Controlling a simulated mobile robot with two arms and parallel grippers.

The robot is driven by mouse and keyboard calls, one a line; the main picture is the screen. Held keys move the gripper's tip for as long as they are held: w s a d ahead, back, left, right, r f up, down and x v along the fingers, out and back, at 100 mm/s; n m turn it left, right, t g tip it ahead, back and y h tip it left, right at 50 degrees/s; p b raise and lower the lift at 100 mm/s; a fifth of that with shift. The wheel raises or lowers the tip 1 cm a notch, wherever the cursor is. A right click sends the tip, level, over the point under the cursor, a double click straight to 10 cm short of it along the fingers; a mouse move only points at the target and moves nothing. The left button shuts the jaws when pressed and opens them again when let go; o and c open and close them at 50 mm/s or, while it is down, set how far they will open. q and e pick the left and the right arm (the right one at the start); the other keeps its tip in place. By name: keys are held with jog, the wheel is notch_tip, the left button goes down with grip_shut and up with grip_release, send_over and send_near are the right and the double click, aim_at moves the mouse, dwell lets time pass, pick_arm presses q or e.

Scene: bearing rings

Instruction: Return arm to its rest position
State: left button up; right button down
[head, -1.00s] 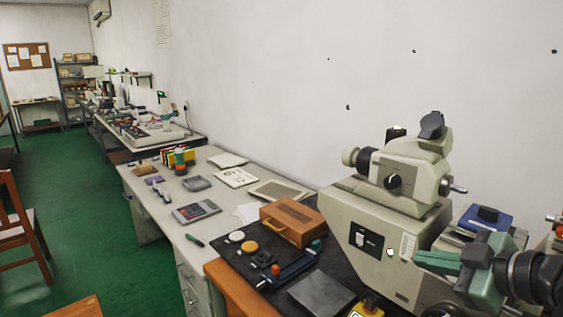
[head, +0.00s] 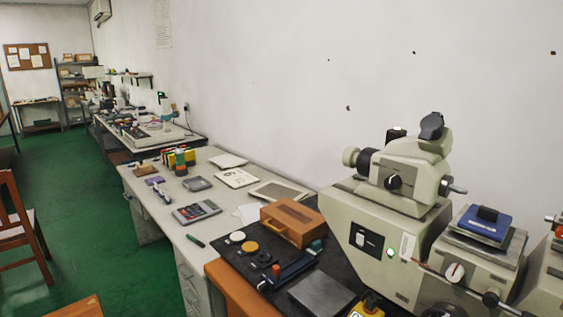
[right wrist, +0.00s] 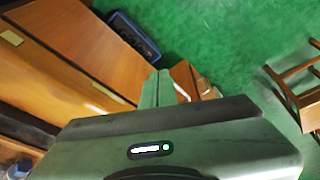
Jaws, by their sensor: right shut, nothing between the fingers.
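My right gripper (right wrist: 155,88) shows in the right wrist view, its green fingers shut together with nothing between them. It hangs over the green floor beside wooden furniture, clear of the bench objects. Neither gripper is in the head view. In the head view, a white disc-like part (head: 236,237), a yellow one (head: 249,247) and a small dark ring-like part (head: 263,258) lie on the black mat (head: 228,257). The grey-beige machine (head: 378,240) stands on the bench to their right.
A wooden box (head: 291,222) and a metal plate (head: 320,293) lie near the machine. In the right wrist view, wooden furniture (right wrist: 75,45) is at left, a blue object (right wrist: 133,35) at the top and a chair (right wrist: 300,95) at right. Open green floor (right wrist: 215,35) lies between.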

jog(key=s+f+g, duration=0.1)
jog(key=s+f, duration=0.1)
jog(key=f, duration=1.1)
jog(key=s+f, duration=0.2)
jog(key=f, duration=1.1)
jog(key=s+d+f+g, duration=0.1)
jog(key=s+d+f, duration=0.2)
jog(key=s+f, duration=0.9)
jog(key=s, duration=0.3)
jog(key=shift+f, duration=0.4)
jog(key=shift+d, duration=0.15)
